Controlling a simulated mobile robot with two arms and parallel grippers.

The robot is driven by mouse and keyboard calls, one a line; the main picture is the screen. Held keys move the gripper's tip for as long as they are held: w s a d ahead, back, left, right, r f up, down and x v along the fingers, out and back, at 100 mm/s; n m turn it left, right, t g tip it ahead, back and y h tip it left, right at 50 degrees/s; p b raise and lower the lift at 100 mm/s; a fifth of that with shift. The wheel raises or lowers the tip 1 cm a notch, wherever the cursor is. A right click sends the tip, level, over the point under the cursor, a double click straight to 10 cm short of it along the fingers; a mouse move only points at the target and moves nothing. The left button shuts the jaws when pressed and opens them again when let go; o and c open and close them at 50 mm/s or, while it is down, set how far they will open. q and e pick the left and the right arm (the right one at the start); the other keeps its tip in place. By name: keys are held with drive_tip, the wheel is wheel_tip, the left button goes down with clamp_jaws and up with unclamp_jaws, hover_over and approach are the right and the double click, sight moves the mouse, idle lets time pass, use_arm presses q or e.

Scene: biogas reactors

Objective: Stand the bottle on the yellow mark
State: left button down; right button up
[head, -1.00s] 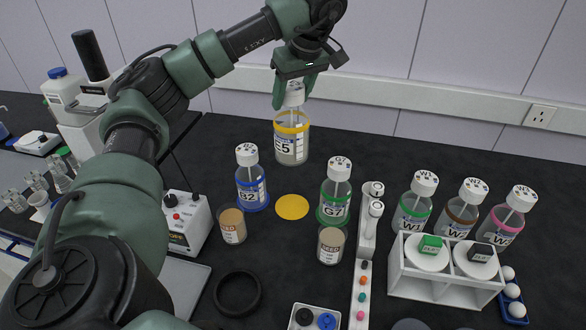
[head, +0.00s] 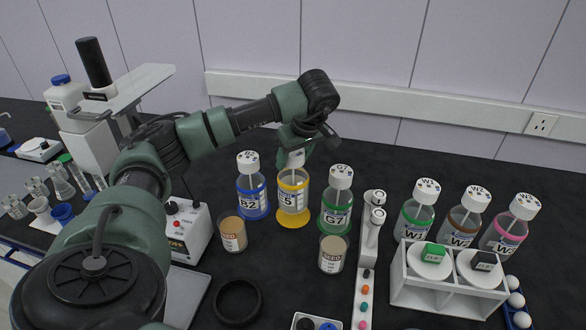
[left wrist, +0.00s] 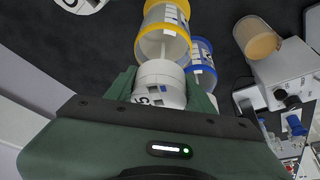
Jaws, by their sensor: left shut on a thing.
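The bottle with the yellow band and a label ending in 5 (head: 292,198) is upright over the yellow mark (head: 293,222), between the blue-banded B2 bottle (head: 252,192) and the green-banded G7 bottle (head: 337,205). Yellow shows just below its base; I cannot tell whether the base touches the mark. My left gripper (head: 296,158) is shut on its white cap from above. In the left wrist view the cap (left wrist: 160,82) sits between the green fingers, with the bottle body beyond it. My right gripper is not in view.
Two seed jars (head: 233,234) (head: 333,254) stand in front of the bottles. A white rack (head: 445,290) and several W bottles (head: 414,215) are at the right. A black ring (head: 238,302) lies at the front. The bench behind the bottles is clear.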

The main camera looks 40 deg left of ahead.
sight(293, 170)
use_arm(q)
wheel_tip(293, 170, down, 3)
drive_tip(key=shift+f+p, duration=0.2)
drive_tip(key=shift+p, duration=0.2)
drive_tip(key=shift+a+f, duration=0.1)
drive_tip(key=shift+f, duration=0.3)
drive_tip(key=c, duration=0.6)
unclamp_jaws()
drive_tip(key=shift+o, duration=0.2)
